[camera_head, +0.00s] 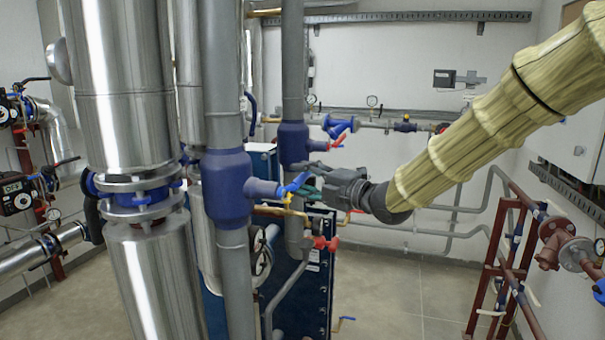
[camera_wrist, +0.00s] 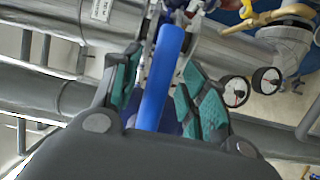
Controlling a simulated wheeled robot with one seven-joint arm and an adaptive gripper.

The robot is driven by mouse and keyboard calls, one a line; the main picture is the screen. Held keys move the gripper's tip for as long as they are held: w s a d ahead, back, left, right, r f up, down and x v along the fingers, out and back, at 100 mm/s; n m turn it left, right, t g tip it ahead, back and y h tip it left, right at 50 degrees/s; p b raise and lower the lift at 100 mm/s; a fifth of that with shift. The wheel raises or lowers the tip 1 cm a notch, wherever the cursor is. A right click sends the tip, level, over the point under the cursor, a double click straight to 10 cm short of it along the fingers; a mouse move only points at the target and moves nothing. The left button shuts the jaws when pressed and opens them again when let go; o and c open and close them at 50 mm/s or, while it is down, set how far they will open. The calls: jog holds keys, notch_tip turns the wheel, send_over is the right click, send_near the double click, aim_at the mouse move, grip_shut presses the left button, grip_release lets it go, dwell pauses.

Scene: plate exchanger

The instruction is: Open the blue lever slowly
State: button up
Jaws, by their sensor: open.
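The blue lever (camera_head: 297,183) sits on a small valve at the end of a blue stub on the grey vertical pipe. In the wrist view the lever (camera_wrist: 163,72) is a long blue bar running between my gripper's two green-padded fingers. My gripper (camera_head: 308,183) reaches in from the right, at the height of the lever. In the wrist view my gripper (camera_wrist: 155,97) is open, with one finger on each side of the lever. Gaps show beside the lever, though contact at its near end cannot be told. The valve body is partly hidden behind the fingers.
The grey pipe with a blue collar (camera_head: 228,188) stands left of my gripper. Below are a red-handled valve (camera_head: 326,243) and a dark blue plate exchanger (camera_head: 310,290). Two round gauges (camera_wrist: 266,80) show right in the wrist view. Open floor (camera_head: 400,300) lies to the right.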

jog(key=shift+w+a, duration=0.3)
jog(key=shift+a, duration=0.05)
grip_shut()
